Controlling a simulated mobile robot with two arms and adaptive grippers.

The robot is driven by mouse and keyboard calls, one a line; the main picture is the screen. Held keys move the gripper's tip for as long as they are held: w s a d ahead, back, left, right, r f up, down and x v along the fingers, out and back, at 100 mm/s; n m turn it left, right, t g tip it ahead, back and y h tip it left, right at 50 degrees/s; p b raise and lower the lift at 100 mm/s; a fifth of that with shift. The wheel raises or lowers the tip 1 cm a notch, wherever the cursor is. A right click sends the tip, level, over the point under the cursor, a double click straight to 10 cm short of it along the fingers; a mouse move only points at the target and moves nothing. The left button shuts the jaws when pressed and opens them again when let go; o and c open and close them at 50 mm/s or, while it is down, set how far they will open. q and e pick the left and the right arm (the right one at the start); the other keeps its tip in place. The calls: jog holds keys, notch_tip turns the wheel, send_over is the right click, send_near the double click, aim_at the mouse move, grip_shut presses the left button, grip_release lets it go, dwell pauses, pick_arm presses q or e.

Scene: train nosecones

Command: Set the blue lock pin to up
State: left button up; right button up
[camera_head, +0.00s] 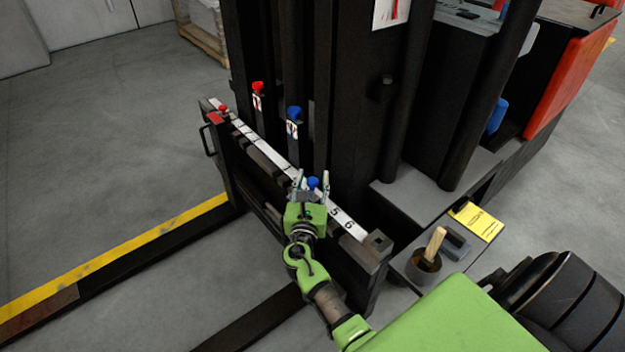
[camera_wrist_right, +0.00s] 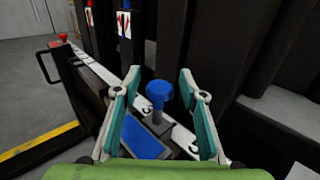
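The blue lock pin (camera_head: 313,184) has a round blue knob and sits on the fork carriage bar near the numbers 5 and 6. In the right wrist view the blue lock pin (camera_wrist_right: 159,92) stands upright on a dark stem, beside a flat blue surface (camera_wrist_right: 143,138). My right gripper (camera_head: 312,177) is at the pin, and its two fingers (camera_wrist_right: 160,76) are spread on either side of the knob with visible gaps. It holds nothing. My left gripper is not in view.
A red pin (camera_head: 223,108) sits at the bar's far end. A red-knobbed lever (camera_head: 258,90) and a blue-knobbed lever (camera_head: 294,114) stand by the black mast. A cup with a wooden-handled tool (camera_head: 424,266) and a yellow card (camera_head: 475,222) are at right.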

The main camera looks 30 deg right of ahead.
jog(key=v, duration=1.2)
jog(key=shift+a, duration=0.1)
